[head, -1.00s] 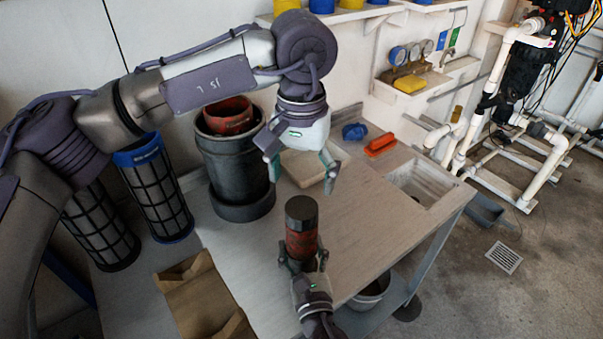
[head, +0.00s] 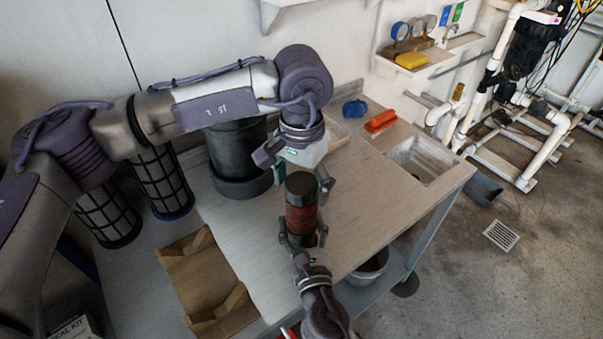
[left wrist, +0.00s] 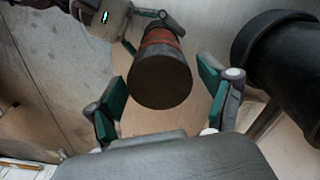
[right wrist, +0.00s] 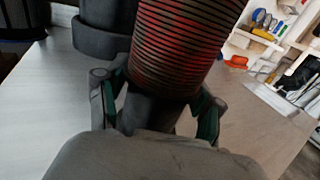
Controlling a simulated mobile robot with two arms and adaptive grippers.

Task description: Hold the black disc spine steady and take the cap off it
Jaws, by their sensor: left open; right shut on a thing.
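The disc spine (head: 302,219) stands upright above the bench in the head view, a stack of red and black discs. Its dark cap (head: 301,183) is on top. In the right wrist view the ridged discs (right wrist: 185,40) rise from a dark lower end. My right gripper (head: 303,242) is shut on the spine's lower end. My left gripper (head: 303,187) is open at the height of the cap, one finger on either side. In the left wrist view the cap's round top (left wrist: 160,80) lies between the two green-padded fingers, with gaps on both sides.
A black cylindrical vessel (head: 238,160) stands behind my left gripper. A brown cradle (head: 207,280) lies at the front left, and black mesh cylinders (head: 162,183) stand at the left. An orange brush (head: 381,122) and a sink (head: 420,160) are at the right. The bench between is clear.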

